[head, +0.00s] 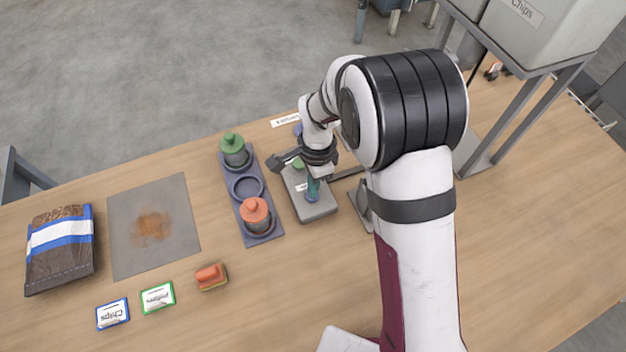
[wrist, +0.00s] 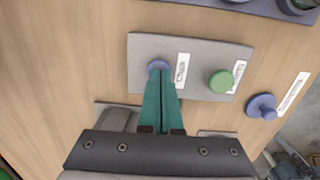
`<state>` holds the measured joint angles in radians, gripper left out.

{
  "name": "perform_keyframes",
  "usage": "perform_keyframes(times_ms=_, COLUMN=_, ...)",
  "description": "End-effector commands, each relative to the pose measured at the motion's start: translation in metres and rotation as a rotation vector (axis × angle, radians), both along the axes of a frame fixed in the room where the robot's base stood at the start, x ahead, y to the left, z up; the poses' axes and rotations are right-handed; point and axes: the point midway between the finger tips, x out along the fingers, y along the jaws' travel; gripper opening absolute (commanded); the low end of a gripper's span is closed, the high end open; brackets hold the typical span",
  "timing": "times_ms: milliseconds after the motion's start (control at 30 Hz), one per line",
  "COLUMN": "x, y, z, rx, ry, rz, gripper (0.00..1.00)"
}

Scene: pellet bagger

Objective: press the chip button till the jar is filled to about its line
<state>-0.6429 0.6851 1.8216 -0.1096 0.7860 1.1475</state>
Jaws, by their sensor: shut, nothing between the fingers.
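My gripper (head: 313,193) is shut and empty, pointing down over the grey button panel (head: 318,212). In the wrist view its teal fingertips (wrist: 160,74) meet the edge of a blue button (wrist: 157,65) on the panel (wrist: 205,58); I cannot tell whether they press it. A white label beside this button is too blurred to read surely. A green button (wrist: 221,81) sits on the same panel, clear of the fingers. The hopper marked Chips (head: 545,30) stands at the upper right. No jar under it shows, and no fill line is visible; my arm hides part of that area.
A blue knob (wrist: 263,106) stands beside the panel.

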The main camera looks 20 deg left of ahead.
Motion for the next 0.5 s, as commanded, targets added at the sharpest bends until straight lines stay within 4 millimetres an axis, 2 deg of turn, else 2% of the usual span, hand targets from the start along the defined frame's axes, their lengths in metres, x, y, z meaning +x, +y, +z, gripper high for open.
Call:
perform_keyframes(times_ms=33, x=-0.0047, y=-0.0034, z=-0.0039, rx=-0.011, ry=0.015, rz=-0.002, gripper=0.0)
perform_keyframes(times_ms=367, x=-0.0047, y=-0.0032, z=-0.0039, rx=-0.011, ry=0.015, rz=-0.002, gripper=0.0)
perform_keyframes(times_ms=500, x=-0.004, y=-0.0031, z=0.0009, rx=-0.009, ry=0.013, rz=-0.002, gripper=0.0)
